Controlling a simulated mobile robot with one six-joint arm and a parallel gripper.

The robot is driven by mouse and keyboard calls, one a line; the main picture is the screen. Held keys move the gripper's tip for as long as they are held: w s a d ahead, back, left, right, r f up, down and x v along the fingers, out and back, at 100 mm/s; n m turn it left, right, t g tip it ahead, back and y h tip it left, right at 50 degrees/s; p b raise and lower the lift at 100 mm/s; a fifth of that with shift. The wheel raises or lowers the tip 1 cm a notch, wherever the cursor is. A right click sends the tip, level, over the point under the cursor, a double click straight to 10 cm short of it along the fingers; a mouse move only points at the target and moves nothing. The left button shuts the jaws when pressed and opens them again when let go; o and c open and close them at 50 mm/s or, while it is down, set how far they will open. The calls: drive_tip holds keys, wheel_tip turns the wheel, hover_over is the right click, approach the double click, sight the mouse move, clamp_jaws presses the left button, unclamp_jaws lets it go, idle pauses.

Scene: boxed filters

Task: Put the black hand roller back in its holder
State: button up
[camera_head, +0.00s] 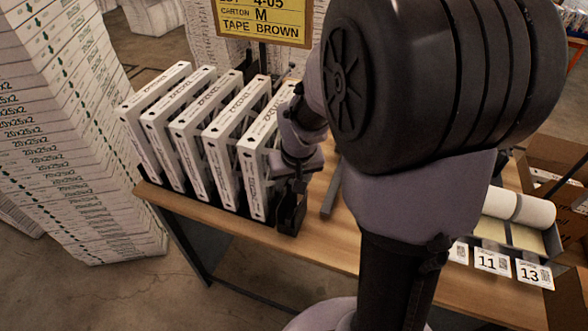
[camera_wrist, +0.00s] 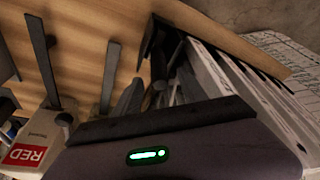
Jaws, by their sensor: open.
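My gripper (camera_head: 294,186) is low at the right end of the row of boxed filters, beside a black upright bracket (camera_head: 290,212) on the wooden table. In the wrist view my gripper (camera_wrist: 157,98) is open, its dark fingers pointing toward the black bracket and the filters. Dark parts lie between and behind the fingers; I cannot tell whether one is the black hand roller. I cannot make out the roller or its holder for sure in either view. My arm hides much of the table's middle in the head view.
Several white filters (camera_head: 205,135) stand upright close to my gripper. Grey bars (camera_wrist: 110,75) lie on the wooden table (camera_head: 300,247). White rolls (camera_head: 515,206) sit in a tray at right. A yellow sign (camera_head: 262,18) stands behind; stacked cartons (camera_head: 75,130) rise at left.

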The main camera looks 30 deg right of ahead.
drive_tip(key=p+v, duration=0.4)
drive_tip(key=v, duration=1.2)
drive_tip(key=shift+s+r, duration=0.2)
drive_tip(key=shift+r, duration=0.1)
drive_tip(key=s+a+f+t+y+b, duration=0.1)
drive_tip(key=s+a+f+b, duration=0.4)
drive_tip(key=s+a+b, duration=0.1)
drive_tip(key=s+a+f+m+t+y+b, duration=0.1)
drive_tip(key=s+a+f+y+b, duration=0.1)
drive_tip(key=s+a+f+b, duration=0.3)
drive_tip(key=s+a+b, duration=0.1)
drive_tip(key=a+b, duration=0.1)
drive_tip(key=a, duration=0.1)
drive_tip(key=shift+a+f+t+b, duration=0.3)
drive_tip(key=shift+a+f+b, duration=0.05)
drive_tip(key=shift+a+b, duration=0.05)
